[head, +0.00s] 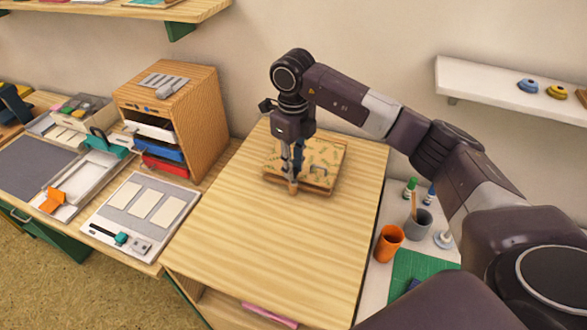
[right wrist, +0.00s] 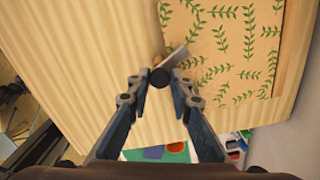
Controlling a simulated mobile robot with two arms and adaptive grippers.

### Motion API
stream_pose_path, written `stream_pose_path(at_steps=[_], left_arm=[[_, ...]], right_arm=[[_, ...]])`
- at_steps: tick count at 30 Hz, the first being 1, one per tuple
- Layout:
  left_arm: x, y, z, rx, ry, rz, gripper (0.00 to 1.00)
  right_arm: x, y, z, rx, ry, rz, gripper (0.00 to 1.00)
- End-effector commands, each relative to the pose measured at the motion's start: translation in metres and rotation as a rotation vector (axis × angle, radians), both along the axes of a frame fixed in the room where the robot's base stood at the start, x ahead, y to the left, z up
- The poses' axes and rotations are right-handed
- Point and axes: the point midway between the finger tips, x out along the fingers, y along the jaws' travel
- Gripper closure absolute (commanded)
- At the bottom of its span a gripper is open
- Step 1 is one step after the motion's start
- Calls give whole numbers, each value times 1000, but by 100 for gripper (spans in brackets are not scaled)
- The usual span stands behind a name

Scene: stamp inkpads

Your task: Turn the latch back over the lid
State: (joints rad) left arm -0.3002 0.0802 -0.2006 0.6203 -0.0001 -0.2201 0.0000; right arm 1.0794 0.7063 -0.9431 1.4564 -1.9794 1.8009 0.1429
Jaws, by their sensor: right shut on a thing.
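A wooden box lid with green leaf sprigs (head: 322,155) lies on the wooden worktop, and fills the upper right of the right wrist view (right wrist: 238,45). The latch (right wrist: 173,57) is a short pale bar with a dark round end, at the lid's lower left corner in the right wrist view. My right gripper (head: 293,180) is over the box's near edge. In the right wrist view its fingertips (right wrist: 160,82) are closed on the latch's dark end. The bar points up and right, its tip by the lid's edge. In the head view the gripper hides most of the latch.
The worktop (head: 270,240) in front of the box is bare. A wooden drawer cabinet (head: 200,110) and a tray of cards (head: 140,215) stand on the left. An orange cup (head: 388,243) and a grey cup (head: 418,222) stand on the right.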

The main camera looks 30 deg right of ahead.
Motion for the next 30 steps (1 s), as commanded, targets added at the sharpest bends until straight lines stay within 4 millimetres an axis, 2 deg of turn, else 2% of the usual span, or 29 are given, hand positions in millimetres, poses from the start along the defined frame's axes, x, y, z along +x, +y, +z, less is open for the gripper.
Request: stream_pose_path(at_steps=[15,30], left_arm=[[0,0,-15,0,0,0,100],[0,0,-17,0,0,1,100]], right_arm=[[1,-1,1,1,-5,-400,100],[2,0,2,2,-6,-517,100]])
